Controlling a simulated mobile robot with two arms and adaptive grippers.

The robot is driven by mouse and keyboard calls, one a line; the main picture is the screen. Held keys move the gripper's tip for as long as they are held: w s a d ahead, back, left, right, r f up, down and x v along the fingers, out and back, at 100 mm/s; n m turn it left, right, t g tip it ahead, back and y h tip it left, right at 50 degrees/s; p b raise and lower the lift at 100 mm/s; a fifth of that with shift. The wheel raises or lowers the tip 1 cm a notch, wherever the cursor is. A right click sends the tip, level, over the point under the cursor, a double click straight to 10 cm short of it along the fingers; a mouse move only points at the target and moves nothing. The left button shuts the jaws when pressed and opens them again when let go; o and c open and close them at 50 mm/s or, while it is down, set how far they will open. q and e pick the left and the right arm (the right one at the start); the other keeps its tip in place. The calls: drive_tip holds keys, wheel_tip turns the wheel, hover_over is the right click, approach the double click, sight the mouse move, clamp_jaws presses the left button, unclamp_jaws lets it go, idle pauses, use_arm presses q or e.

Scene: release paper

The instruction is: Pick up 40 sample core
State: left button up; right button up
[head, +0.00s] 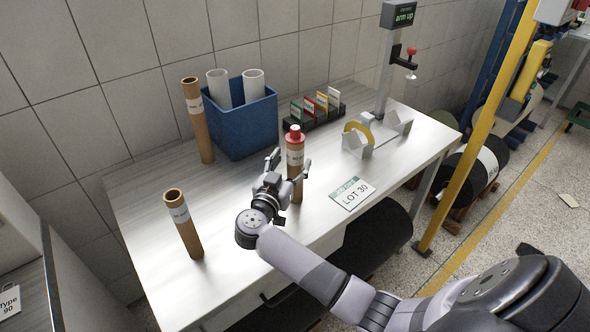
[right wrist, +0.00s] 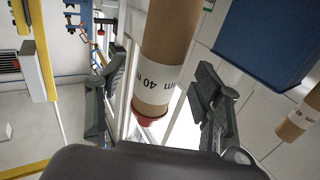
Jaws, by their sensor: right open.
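My left gripper is not in view.
Two uncapped brown tubes stand on the table (head: 150,185), one at the back left (head: 198,125) and one at the front left (head: 184,228). A blue bin (head: 242,125) holds white rolls. A card rack (head: 318,118), a LOT 30 card (head: 350,194) and a stand (head: 388,70) are to the right.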

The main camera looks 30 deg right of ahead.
drive_tip(key=x, duration=0.3)
drive_tip(key=shift+w+d+f, duration=0.1)
drive_tip(key=shift+w+d, duration=0.05)
drive_tip(key=shift+d, duration=0.2)
drive_tip(key=shift+a, duration=0.1)
drive_tip(key=shift+c, duration=0.7)
clamp_jaws()
